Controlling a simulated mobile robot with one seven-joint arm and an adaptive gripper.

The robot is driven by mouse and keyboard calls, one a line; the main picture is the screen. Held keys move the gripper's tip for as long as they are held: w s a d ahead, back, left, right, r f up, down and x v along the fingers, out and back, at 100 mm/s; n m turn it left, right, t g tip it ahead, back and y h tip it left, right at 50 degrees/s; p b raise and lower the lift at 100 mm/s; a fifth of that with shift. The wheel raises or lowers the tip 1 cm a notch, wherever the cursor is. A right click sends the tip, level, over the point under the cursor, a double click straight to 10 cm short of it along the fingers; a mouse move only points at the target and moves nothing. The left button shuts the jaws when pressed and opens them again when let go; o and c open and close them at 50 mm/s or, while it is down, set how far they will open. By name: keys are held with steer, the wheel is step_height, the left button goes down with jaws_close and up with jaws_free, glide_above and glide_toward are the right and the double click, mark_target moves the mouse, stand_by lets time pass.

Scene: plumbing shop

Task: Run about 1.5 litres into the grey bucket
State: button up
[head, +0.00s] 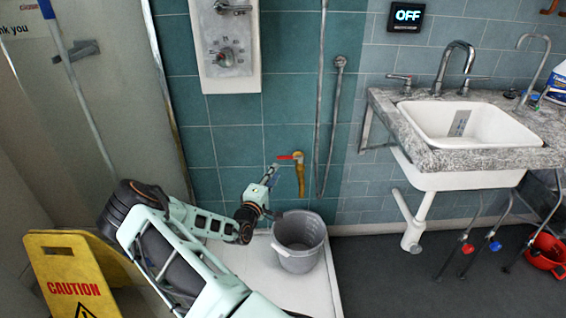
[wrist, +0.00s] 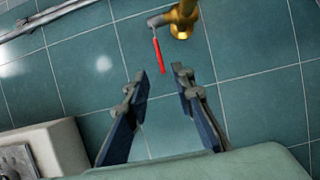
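The grey bucket (head: 298,258) stands upright on the white shower tray, below the brass tap (head: 300,182) on the tiled wall. The tap's red lever (head: 287,157) points left in the head view. No water stream shows, and I cannot tell whether the bucket holds water. My gripper (head: 272,172) is just below and left of the lever. In the wrist view my gripper (wrist: 162,77) is open and empty, with the red lever (wrist: 160,57) ahead of the gap between its fingers, apart from them. The brass tap (wrist: 182,20) is at the top there.
A display (head: 406,17) on the wall reads OFF. A white sink (head: 420,128) with a stone counter is at right. A yellow caution sign (head: 60,265) stands at lower left. A shower control panel (head: 226,85) and a grey hose (head: 333,130) are on the wall.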

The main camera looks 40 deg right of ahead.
mark_target(284, 157)
steer(key=b+x, duration=0.2)
steer(key=x, duration=0.8)
steer(key=shift+w+d+b, duration=0.1)
steer(key=shift+d+b, duration=0.2)
steer(key=shift+d, duration=0.05)
steer(key=shift+c, duration=0.2)
jaws_close()
